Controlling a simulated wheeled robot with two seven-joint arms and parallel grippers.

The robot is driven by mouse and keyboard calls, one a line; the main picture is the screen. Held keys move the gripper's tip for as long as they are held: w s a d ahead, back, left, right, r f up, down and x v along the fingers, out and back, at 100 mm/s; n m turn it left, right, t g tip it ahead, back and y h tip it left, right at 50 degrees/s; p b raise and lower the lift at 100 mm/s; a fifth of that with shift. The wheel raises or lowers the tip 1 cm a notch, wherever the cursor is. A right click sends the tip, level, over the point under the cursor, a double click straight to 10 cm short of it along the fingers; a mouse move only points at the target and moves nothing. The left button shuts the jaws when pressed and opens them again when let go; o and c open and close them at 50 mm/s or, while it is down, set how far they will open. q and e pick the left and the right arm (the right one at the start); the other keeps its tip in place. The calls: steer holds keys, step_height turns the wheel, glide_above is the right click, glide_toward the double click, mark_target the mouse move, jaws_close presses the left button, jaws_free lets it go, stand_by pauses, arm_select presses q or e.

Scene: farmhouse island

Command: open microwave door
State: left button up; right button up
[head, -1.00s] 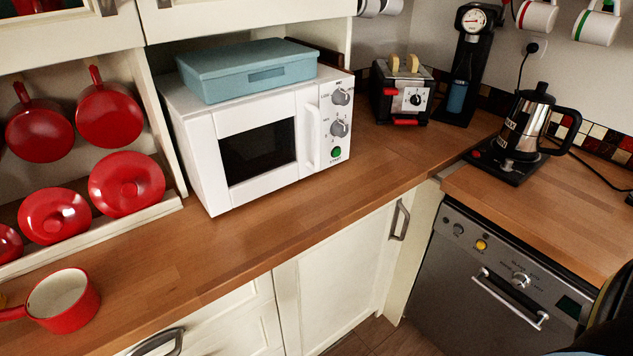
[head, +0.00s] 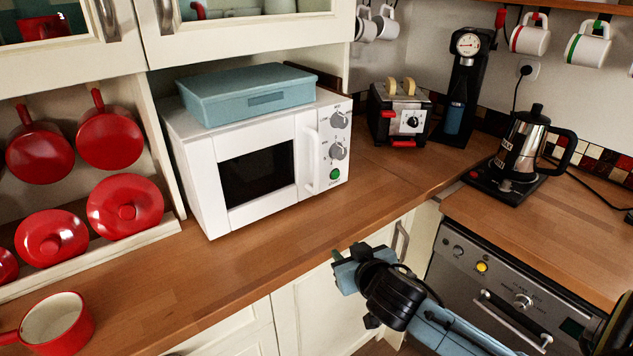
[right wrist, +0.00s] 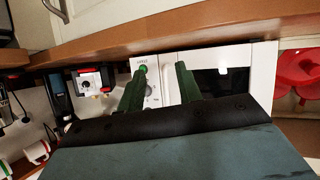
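The white microwave (head: 200,172) stands on the wooden counter, its dark-windowed door (head: 256,175) shut. The upright white handle (head: 309,162) is at the door's right side, beside the knobs and green button. My right gripper (head: 341,258) is in front of the counter edge, below and right of the handle, apart from it. In the right wrist view, upside down, its two green fingers (right wrist: 160,88) are spread with nothing held between them. The microwave (right wrist: 263,68) shows beyond them. My left gripper is not in view.
A blue box (head: 245,97) lies on top of the microwave. A toaster (head: 398,112) and a coffee pot (head: 525,145) stand to the right. A red pot (head: 58,322) is at the front left. The counter before the microwave is clear.

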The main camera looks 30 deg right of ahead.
mark_target(318, 155)
steer(key=w+d+r+t+y, duration=0.1)
steer(key=w+d+r+t, duration=0.4)
steer(key=w+r, duration=0.55)
steer(key=w, duration=0.7)
steer(key=w+d+r, duration=0.1)
steer(key=w, duration=0.3)
steer(key=shift+w+p, duration=0.3)
steer(key=shift+p, duration=0.05)
jaws_close()
